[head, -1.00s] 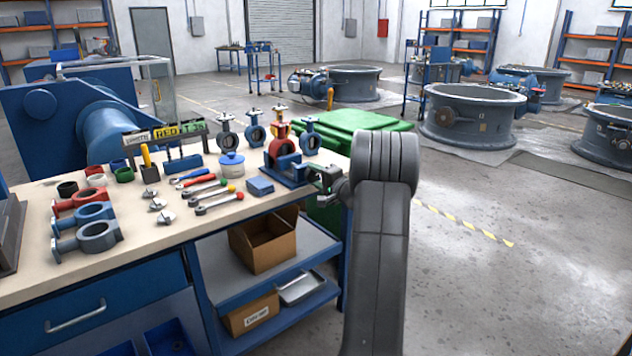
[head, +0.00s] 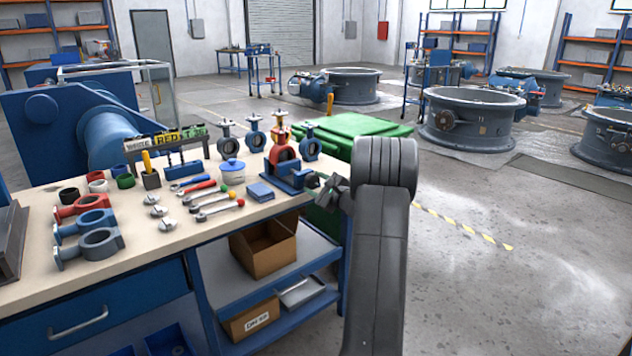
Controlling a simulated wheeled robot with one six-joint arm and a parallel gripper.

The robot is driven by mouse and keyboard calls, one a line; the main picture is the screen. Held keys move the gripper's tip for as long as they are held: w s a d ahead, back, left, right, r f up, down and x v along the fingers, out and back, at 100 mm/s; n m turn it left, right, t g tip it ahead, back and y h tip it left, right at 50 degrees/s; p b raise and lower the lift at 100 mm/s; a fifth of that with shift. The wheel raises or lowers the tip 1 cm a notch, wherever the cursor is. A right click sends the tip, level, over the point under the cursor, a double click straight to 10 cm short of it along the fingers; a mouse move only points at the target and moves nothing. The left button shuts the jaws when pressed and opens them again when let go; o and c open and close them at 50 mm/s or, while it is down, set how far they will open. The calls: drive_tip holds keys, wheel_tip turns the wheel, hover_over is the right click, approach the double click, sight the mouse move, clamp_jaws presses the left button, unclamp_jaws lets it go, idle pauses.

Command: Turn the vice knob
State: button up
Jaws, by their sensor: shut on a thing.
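The blue vice (head: 290,178) stands at the right end of the workbench, with a red valve body (head: 284,157) in it. My gripper (head: 318,181) is at the vice's right side, small and dark in the head view. It is shut on the vice knob, which is mostly hidden by the fingers. My grey arm comes up from the bottom and covers the area right of the gripper.
The workbench top (head: 235,222) holds valve bodies, wrenches and a blue-lidded jar (head: 232,171) left of the vice. A green bin (head: 350,130) stands behind the bench's right end. A cardboard box (head: 262,250) sits on the shelf below. The floor to the right is clear.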

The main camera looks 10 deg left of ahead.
drive_tip(key=m+p, duration=0.2)
drive_tip(key=m, duration=0.2)
drive_tip(key=shift+s+m+p, duration=0.1)
drive_tip(key=shift+m+p, duration=0.2)
drive_tip(key=m+p, duration=0.2)
drive_tip(key=m, duration=0.1)
drive_tip(key=shift+m, duration=0.4)
drive_tip(key=m+p, duration=0.3)
drive_tip(key=shift+s+a, duration=0.1)
drive_tip(key=shift+f+m+p, duration=0.15)
drive_tip(key=shift+m+p, duration=1)
drive_tip(key=shift+m, duration=0.95)
drive_tip(key=o, duration=1)
